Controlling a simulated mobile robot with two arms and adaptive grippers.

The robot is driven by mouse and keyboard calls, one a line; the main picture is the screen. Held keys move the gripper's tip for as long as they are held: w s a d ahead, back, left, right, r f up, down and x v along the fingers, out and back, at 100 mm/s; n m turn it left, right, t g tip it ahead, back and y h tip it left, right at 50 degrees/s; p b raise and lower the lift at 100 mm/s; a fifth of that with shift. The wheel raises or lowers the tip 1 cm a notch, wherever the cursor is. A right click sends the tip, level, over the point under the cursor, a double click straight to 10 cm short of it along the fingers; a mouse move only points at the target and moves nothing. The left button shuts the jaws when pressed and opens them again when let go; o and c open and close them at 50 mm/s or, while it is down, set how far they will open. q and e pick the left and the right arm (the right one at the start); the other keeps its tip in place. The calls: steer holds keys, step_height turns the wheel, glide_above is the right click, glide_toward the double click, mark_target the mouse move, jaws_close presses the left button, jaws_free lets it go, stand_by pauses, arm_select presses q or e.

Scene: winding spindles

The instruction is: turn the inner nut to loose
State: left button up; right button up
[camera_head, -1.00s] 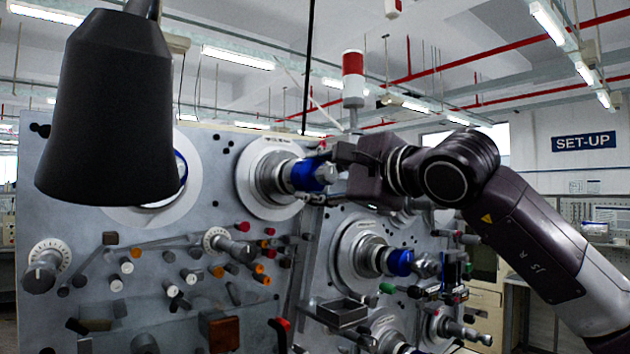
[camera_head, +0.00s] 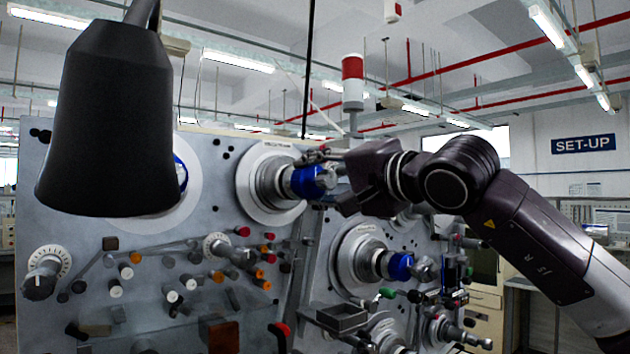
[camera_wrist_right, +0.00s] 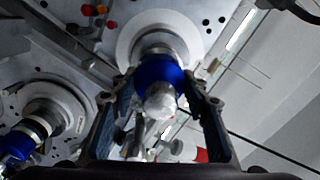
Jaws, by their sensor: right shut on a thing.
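A blue nut (camera_head: 308,181) sits on the upper spindle, in front of a silver hub and a pale round flange (camera_head: 262,198). It also shows in the right wrist view (camera_wrist_right: 158,72), with a bright metal spindle end (camera_wrist_right: 160,102) sticking out of it. My right gripper (camera_head: 322,165) reaches it from the right. In the wrist view its two fingers (camera_wrist_right: 160,90) stand on either side of the nut, and it is shut on it. The finger contact is partly hidden in the head view. My left gripper is not in view.
A second spindle with a blue nut (camera_head: 400,266) is lower right. Several knobs and coloured buttons cover the grey panel (camera_head: 225,325). A black conical shade (camera_head: 110,120) hangs at the upper left. A red and white signal light (camera_head: 352,82) stands behind my right gripper.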

steer(key=shift+f+n, duration=0.2)
steer(key=shift+n, duration=0.1)
steer(key=o, duration=1.1)
steer(key=shift+o, duration=0.3)
steer(key=shift+r, duration=0.1)
steer(key=v, duration=1.2)
